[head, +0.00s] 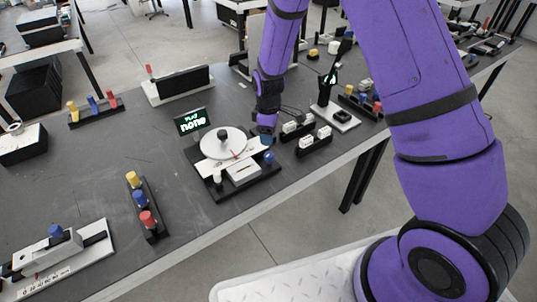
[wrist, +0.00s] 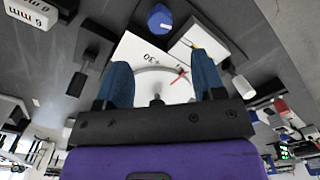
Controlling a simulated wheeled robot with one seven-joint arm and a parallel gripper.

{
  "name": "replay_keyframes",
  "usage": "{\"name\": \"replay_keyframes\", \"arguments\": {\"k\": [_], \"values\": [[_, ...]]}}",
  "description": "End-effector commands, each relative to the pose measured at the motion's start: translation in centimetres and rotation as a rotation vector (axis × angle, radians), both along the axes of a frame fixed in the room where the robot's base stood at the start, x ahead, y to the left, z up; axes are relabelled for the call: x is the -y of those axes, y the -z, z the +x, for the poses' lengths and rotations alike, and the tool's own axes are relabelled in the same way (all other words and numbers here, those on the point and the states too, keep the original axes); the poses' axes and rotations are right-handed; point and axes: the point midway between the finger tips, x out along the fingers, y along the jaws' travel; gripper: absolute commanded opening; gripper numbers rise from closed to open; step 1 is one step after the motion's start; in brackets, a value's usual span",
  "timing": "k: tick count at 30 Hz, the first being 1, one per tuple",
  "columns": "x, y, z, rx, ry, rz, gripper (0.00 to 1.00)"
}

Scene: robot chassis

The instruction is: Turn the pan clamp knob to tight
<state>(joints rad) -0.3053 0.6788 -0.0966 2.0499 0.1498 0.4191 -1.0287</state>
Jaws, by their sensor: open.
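A device with a round white disc (head: 223,143) stands near the front edge of the table. I cannot tell which is the pan clamp knob. In the wrist view a blue knob (wrist: 160,18) stands beyond my fingers, and a scale marked +30 with a red pointer (wrist: 180,75) lies between them. My gripper (head: 266,133) is open, fingers pointing down at the device's right side; it also shows in the wrist view (wrist: 163,82).
A small display (head: 192,121) reading "none" stands behind the disc. White blocks on black holders (head: 314,139) stand close to the right. A holder with yellow, blue and red knobs (head: 141,200) stands to the left, with bare table between.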

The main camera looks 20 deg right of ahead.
Motion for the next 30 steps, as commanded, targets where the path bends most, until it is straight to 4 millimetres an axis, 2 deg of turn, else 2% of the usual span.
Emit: {"name": "replay_keyframes", "arguments": {"k": [9, 15, 21, 30], "values": [[0.0, 5.4, -0.1, -0.004, 0.001, -0.001, 0.63], [0.0, 8.2, -0.1, -0.003, 0.002, -0.001, 0.63], [0.0, 9.7, 0.0, 0.000, 0.002, -0.001, 0.63], [0.0, 9.9, 0.0, 0.000, 0.002, 0.000, 0.63]]}}
